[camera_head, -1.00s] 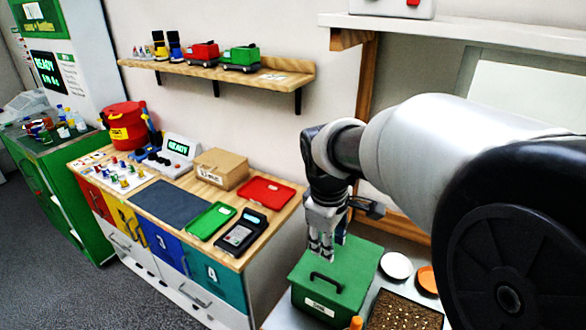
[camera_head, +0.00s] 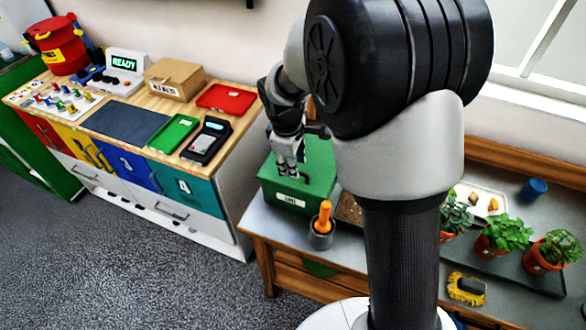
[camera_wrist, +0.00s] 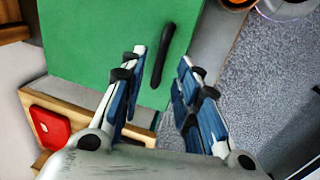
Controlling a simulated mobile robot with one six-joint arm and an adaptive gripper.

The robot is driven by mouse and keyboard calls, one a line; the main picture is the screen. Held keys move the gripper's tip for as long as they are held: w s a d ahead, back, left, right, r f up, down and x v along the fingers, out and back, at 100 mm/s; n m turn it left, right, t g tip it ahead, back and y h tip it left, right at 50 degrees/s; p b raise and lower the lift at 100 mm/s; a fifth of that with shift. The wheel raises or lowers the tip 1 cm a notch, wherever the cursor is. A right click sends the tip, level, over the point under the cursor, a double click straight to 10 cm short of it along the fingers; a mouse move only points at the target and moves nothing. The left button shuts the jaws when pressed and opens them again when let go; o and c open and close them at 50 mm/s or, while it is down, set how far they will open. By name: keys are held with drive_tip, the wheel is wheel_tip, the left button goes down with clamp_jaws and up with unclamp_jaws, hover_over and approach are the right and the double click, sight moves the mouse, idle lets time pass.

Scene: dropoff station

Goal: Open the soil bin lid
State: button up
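The soil bin (camera_head: 290,199) is a green box with a white label on its front, standing on a grey bench. Its green lid (camera_head: 318,160) is shut, with a black bar handle on top. In the wrist view the lid (camera_wrist: 90,40) fills the upper left and the handle (camera_wrist: 165,55) runs lengthwise between my fingertips. My gripper (camera_head: 289,174) is low over the lid at the handle, pointing down. It shows in the wrist view (camera_wrist: 162,56) with its fingers apart on either side of the handle. I cannot tell whether either finger touches it.
An orange-handled tool in a grey pot (camera_head: 321,228) stands just in front of the bin. A soil tray (camera_head: 349,208) is right of it, partly behind my arm. Potted plants (camera_head: 505,233) stand further right. A wooden counter (camera_head: 222,145) with trays is left.

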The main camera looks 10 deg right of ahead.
drive_tip(key=shift+w+d+f, duration=0.1)
drive_tip(key=shift+f, duration=0.55)
drive_tip(key=shift+w+d+f, duration=0.1)
drive_tip(key=shift+f, duration=0.5)
drive_tip(key=shift+c, duration=0.4)
clamp_jaws()
